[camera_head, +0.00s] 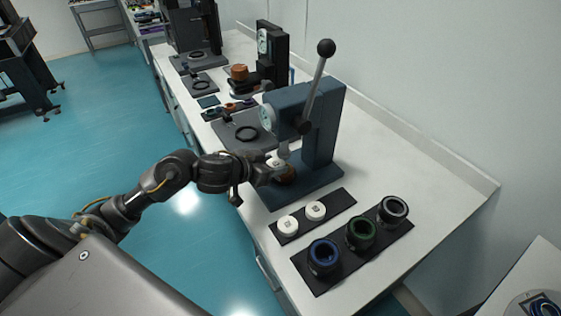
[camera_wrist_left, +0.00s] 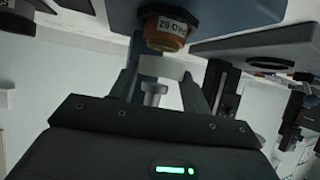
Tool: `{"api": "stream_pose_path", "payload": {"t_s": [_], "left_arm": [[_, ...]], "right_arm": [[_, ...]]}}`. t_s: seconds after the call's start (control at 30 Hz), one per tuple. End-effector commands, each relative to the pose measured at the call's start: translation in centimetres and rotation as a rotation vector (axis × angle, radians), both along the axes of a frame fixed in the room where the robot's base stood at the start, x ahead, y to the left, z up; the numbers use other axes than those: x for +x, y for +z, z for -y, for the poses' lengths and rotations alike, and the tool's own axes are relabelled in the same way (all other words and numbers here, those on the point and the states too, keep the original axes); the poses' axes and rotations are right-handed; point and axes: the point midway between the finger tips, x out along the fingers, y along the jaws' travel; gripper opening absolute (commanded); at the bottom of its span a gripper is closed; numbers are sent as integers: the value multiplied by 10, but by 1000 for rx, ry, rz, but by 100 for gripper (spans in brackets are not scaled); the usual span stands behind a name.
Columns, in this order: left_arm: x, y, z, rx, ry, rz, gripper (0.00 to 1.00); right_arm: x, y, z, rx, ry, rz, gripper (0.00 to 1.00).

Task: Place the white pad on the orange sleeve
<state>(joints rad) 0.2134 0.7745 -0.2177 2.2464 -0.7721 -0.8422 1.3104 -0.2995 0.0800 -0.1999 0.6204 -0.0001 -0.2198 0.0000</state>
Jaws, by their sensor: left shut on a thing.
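The orange sleeve (camera_head: 287,175) stands on the base of the blue-grey lever press (camera_head: 318,130), under its ram. In the left wrist view, which is upside down, the sleeve (camera_wrist_left: 168,32) shows a printed label and is close beyond the fingertips. My left gripper (camera_head: 273,169) is beside the sleeve, shut on a white pad (camera_head: 273,161). The pad (camera_wrist_left: 162,67) shows between the fingers in the wrist view, near the sleeve's top. I cannot tell whether pad and sleeve touch. The gripper partly hides the sleeve in the head view. My right gripper is not in view.
Two more white pads (camera_head: 316,210) sit on a small black tray (camera_head: 340,204). A black mat (camera_head: 310,275) in front holds blue (camera_head: 324,256), green (camera_head: 360,233) and grey rings (camera_head: 393,209). The press lever (camera_head: 317,80) rises above. Other presses stand farther back.

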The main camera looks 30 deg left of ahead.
Motion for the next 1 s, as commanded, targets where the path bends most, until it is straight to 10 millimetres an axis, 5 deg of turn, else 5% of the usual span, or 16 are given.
{"api": "stream_pose_path", "payload": {"t_s": [0.3, 0.4, 0.83, 0.87, 1.0], "left_arm": [[36, 0, 12, -3, 1, 0, 25], [32, -15, 10, -2, 0, -2, 25], [32, -19, 10, -1, 0, 0, 25], [32, -18, 10, 0, -1, 0, 51], [32, -18, 10, 0, -1, 0, 69]], "right_arm": [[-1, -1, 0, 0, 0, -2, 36], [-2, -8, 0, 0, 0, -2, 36], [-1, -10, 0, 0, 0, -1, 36], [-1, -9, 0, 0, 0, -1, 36], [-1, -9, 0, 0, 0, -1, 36]]}}
